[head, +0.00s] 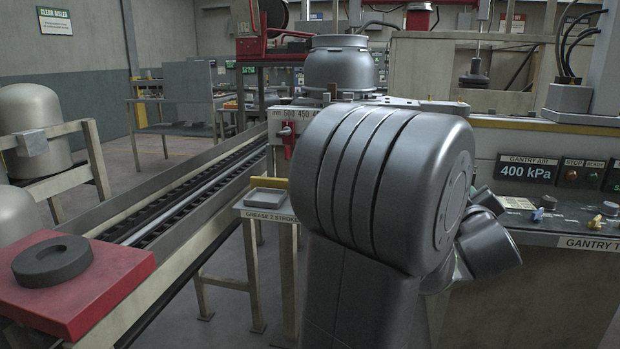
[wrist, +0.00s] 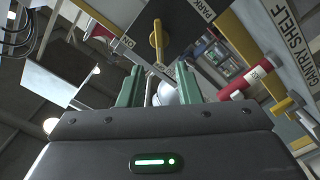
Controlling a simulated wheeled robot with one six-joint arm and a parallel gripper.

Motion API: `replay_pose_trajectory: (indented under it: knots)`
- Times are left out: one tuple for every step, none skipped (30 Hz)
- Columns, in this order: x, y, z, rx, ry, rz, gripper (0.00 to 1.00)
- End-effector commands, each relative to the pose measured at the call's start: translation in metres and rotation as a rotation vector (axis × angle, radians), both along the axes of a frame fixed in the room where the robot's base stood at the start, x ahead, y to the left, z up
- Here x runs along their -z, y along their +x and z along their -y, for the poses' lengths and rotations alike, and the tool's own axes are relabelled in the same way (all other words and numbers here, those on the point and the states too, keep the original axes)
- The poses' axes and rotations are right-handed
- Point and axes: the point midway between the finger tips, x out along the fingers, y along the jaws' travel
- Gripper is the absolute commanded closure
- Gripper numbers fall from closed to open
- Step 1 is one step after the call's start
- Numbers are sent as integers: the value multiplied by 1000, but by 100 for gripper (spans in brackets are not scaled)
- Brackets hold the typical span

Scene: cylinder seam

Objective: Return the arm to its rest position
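My arm (head: 395,190) fills the middle of the head view, with its large grey joint folded close to the camera. My gripper is hidden behind it there. In the wrist view my gripper (wrist: 159,85) shows two green fingers standing apart with a gap between them. A pale rounded shape shows in the gap, seemingly in the background, and nothing appears clamped. The wrist view is tilted and looks up toward the ceiling.
A grey cylinder (head: 340,68) stands behind my arm. A console (head: 560,215) with knobs and a 400 kPa display is on the right. A conveyor rail (head: 190,200) runs along the left. A red block (head: 110,290) bears a dark disc (head: 52,260). Floor is open at back left.

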Motion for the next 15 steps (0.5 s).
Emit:
replay_pose_trajectory:
  knots:
    - [2, 11, 2, -4, 0, -1, 69]
    - [2, 17, 3, -4, 0, -1, 69]
    - [2, 25, 5, -2, 0, 1, 69]
    - [2, 31, 7, -1, 0, 0, 69]
    - [2, 37, 8, -2, 1, 0, 69]
    - [1, 45, 10, -2, 0, 1, 69]
    - [2, 50, 11, -2, 0, -1, 69]
    - [2, 56, 13, -2, 0, -1, 69]
    - [1, 64, 14, -2, 0, 1, 69]
    - [2, 70, 16, -3, 0, 0, 69]
    - [1, 75, 17, -1, 5, 1, 69]
    - [-6, 71, 17, 1, 51, 11, 69]
    - [-6, 71, 17, 1, 80, 18, 69]
    - [-6, 70, 18, 0, 109, 25, 69]
    - [-7, 70, 18, 1, 147, 33, 69]
